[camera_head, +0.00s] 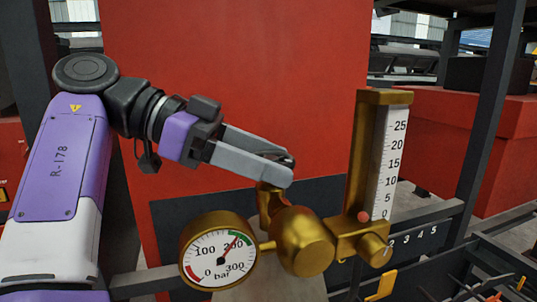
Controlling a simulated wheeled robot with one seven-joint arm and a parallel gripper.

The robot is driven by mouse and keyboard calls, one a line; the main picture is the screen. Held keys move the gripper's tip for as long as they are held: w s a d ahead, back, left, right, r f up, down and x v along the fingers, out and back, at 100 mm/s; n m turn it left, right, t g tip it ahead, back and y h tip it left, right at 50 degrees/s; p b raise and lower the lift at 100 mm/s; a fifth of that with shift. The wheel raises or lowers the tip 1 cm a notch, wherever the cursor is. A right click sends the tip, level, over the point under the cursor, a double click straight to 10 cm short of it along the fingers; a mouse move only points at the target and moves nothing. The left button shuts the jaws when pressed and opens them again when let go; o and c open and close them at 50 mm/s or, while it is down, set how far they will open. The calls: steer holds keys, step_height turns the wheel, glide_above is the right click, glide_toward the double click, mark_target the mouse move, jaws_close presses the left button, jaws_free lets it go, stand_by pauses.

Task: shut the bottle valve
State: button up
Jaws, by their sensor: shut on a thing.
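My gripper (287,168) reaches in from the left with its grey fingers at the top of the brass bottle valve (267,200). The fingers are shut on the valve's top part, most of which they hide. A brass regulator body (303,240) sits just below and in front of the valve. Its round gauge (217,250), marked in bar, has its needle pointing up and right, near the 200 mark. The upright flow tube (383,160) on the right has a scale from 0 to 25, and its red ball (363,217) sits low, by 0.
A large red panel (235,90) stands behind the valve. Dark steel posts (487,120) and a red box (455,150) are at the right. A yellow clip (381,284) and thin dark rods are at the lower right. The flow tube stands close to the fingers' right.

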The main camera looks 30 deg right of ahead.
steer(key=shift+m+g+y, duration=0.3)
steer(key=shift+m+g, duration=0.2)
steer(key=o, duration=1.4)
steer(key=shift+c, duration=0.2)
steer(key=shift+n+t+h, duration=0.4)
steer(key=shift+n+t, duration=0.2)
